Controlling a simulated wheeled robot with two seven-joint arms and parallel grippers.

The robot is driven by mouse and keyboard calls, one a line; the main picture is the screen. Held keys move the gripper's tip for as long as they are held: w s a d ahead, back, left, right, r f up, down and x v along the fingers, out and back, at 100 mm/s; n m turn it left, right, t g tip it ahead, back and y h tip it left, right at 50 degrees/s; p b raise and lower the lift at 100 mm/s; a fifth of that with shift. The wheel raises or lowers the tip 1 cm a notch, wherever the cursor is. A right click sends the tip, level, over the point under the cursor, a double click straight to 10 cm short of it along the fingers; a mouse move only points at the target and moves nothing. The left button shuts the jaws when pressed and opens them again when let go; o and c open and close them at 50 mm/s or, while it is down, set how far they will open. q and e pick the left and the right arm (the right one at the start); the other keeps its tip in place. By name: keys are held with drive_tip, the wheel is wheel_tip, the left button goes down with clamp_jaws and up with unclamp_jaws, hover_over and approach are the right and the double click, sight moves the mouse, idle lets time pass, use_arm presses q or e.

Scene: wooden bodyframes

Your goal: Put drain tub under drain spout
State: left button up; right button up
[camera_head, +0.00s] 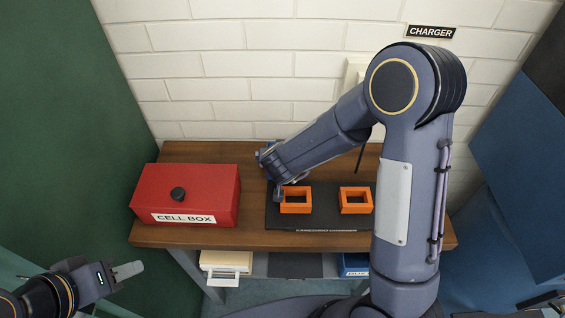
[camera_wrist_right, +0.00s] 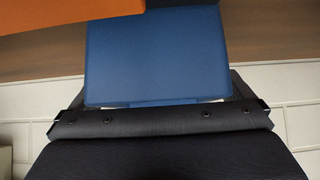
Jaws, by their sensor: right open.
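I cannot make out a drain tub or a drain spout in either view. My right gripper (camera_head: 278,187) is open beside the left orange frame (camera_head: 296,208), at the left part of the black mat; my right arm hides part of the table. In the right wrist view a flat blue surface (camera_wrist_right: 155,50) fills the middle, with an orange edge (camera_wrist_right: 60,12) at the top left. I cannot tell what the blue surface belongs to. My left gripper (camera_head: 128,270) is at the lower left, away from the table; its jaw opening is not clear.
A wooden table (camera_head: 180,239) stands against a white brick wall. A red box marked CELL BOX (camera_head: 215,184) sits at its left. A second orange frame (camera_head: 356,208) lies on the black mat (camera_head: 326,220). Below are a white tray (camera_head: 227,262) and a blue container (camera_head: 355,265).

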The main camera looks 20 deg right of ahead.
drive_tip(key=c, duration=1.7)
drive_tip(key=shift+w+r, duration=0.1)
drive_tip(key=shift+r, duration=0.05)
drive_tip(key=shift+c, duration=1.3)
